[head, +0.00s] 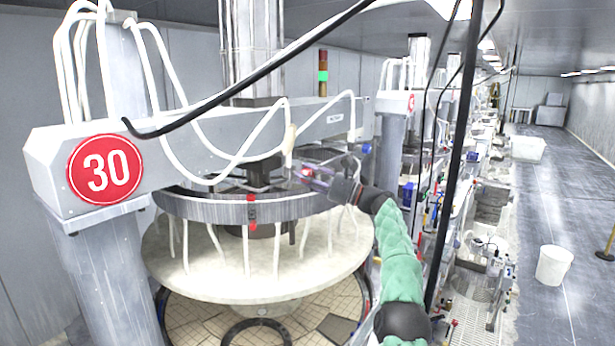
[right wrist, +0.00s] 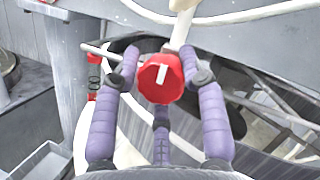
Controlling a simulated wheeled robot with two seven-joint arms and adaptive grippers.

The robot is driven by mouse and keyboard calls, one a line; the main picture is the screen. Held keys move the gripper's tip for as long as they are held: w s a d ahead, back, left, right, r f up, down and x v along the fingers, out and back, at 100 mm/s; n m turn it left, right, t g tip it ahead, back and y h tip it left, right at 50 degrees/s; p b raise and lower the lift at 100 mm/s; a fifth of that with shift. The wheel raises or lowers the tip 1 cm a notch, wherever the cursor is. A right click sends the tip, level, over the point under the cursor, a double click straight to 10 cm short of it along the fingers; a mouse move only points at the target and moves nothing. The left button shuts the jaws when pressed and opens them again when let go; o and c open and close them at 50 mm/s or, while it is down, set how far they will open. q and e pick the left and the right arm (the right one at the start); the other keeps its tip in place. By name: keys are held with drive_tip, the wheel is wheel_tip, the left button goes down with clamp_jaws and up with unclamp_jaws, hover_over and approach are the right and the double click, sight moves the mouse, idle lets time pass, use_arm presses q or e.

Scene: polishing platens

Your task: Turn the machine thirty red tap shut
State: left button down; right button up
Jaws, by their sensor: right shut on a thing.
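The red tap (right wrist: 161,78) shows in the right wrist view as a round red knob with a white bar on its face, close to upright. A pale pipe runs up behind it and a thin pale rod sticks out to its left. My right gripper (right wrist: 160,82) has its purple fingers around the knob and is shut on it. In the head view my right gripper (head: 318,180) is beside the machine's grey beam, and the tap is too small and covered to make out. Machine thirty carries a red sign (head: 105,170) with a white 30. My left gripper is not in view.
Black cables hang across the view. More machines stand in a row behind. The aisle at right has a white bucket (head: 554,265) and free floor.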

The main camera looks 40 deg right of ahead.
drive_tip(key=shift+r, duration=0.2)
drive_tip(key=o, duration=0.8)
drive_tip(key=shift+o, duration=1.4)
drive_tip(key=shift+w+d+f, duration=0.1)
drive_tip(key=shift+f, duration=0.05)
drive_tip(key=v, duration=1.2)
drive_tip(key=shift+f, duration=0.1)
